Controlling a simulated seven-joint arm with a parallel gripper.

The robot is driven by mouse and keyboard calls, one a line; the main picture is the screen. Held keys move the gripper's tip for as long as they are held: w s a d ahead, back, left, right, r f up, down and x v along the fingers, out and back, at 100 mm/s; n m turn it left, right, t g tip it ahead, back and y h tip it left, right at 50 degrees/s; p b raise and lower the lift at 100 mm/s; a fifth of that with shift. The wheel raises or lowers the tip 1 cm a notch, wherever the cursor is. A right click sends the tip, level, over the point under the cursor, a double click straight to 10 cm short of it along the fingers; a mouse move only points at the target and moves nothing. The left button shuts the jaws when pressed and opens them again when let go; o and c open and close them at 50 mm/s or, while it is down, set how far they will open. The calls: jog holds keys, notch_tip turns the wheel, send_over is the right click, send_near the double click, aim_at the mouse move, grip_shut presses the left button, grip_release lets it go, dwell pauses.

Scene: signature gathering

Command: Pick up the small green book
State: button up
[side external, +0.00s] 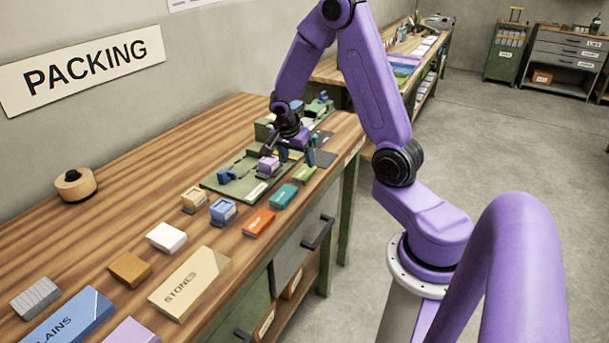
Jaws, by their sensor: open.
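A small green book (304,174) lies flat near the front edge of the wooden bench, at the far end of a row of small coloured books. A teal book (285,196) lies beside it, on the nearer side. My gripper (290,156) is open and points down, above and slightly behind the green book in the picture. The gap between its fingers looks empty. The exact height of the fingertips over the bench is hard to tell.
An orange book (258,222) lies along the front edge. A green board (225,190) holds a purple block (268,166) close to my gripper. Tan (194,200) and blue (223,211) blocks stand nearer. The bench's back left is mostly clear, with a round wooden object (75,185).

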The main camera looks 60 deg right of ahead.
aim_at(305, 171)
jog(key=shift+s+x, duration=0.15)
jog(key=shift+x, duration=1.5)
jog(key=shift+s+x, duration=0.15)
jog(key=shift+x, duration=1.5)
jog(key=shift+d, duration=0.1)
jog(key=c, duration=1.1)
jog(key=shift+c, duration=0.2)
jog(key=shift+r, duration=0.2)
